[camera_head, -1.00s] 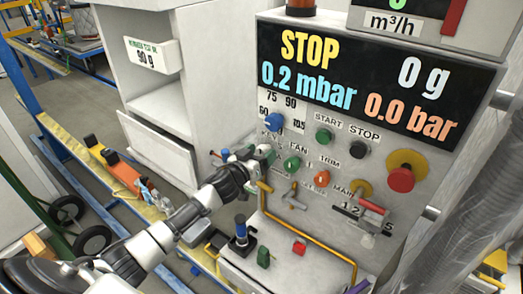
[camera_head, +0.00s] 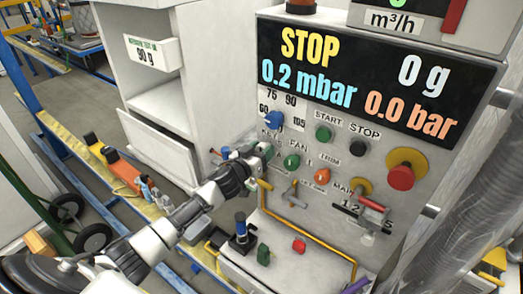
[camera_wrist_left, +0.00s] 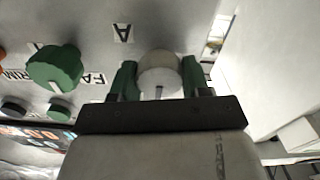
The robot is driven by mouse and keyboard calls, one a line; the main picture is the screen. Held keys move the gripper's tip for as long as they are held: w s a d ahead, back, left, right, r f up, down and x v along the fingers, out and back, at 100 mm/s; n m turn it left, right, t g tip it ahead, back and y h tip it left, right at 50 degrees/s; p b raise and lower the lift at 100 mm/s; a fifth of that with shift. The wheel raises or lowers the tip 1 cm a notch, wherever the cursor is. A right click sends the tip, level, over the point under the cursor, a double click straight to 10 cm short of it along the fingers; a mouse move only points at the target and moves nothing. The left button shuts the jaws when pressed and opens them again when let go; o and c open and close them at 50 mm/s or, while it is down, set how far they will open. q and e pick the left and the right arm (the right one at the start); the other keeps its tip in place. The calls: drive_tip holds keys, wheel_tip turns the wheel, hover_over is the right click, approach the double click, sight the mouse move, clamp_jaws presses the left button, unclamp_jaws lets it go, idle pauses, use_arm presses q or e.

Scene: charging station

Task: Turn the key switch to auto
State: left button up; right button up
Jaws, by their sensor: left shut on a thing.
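My left gripper (camera_head: 265,153) is at the panel, at the left end of the row with the green FAN knob. In the left wrist view its two green fingers (camera_wrist_left: 160,80) are on either side of the key switch (camera_wrist_left: 158,70), a round pale knob with a dark slot, and are shut on it. A label with the letter A (camera_wrist_left: 122,33) is beside the switch. In the head view the gripper hides the switch, so I cannot read its position there. My right gripper is not in view.
The green FAN knob (camera_head: 291,161) is close to the right of the gripper, with a blue knob (camera_head: 273,120) above. A yellow rail (camera_head: 290,218) and small ledge are below. The display (camera_head: 375,80) reads STOP. A white cabinet (camera_head: 160,60) stands at left.

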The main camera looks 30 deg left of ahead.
use_arm(q)
drive_tip(key=m, duration=0.6)
drive_tip(key=m+b, duration=0.1)
drive_tip(key=m, duration=0.5)
drive_tip(key=shift+d+f, duration=0.1)
drive_tip(key=m+b, duration=0.1)
drive_tip(key=m, duration=0.4)
drive_tip(key=shift+f+m, duration=0.1)
drive_tip(key=shift+m, duration=0.3)
drive_tip(key=m, duration=0.5)
drive_tip(key=shift+m+b, duration=0.3)
drive_tip(key=shift+m, duration=0.1)
drive_tip(key=shift+f, duration=0.1)
drive_tip(key=o, duration=0.9)
drive_tip(key=shift+s, duration=0.15)
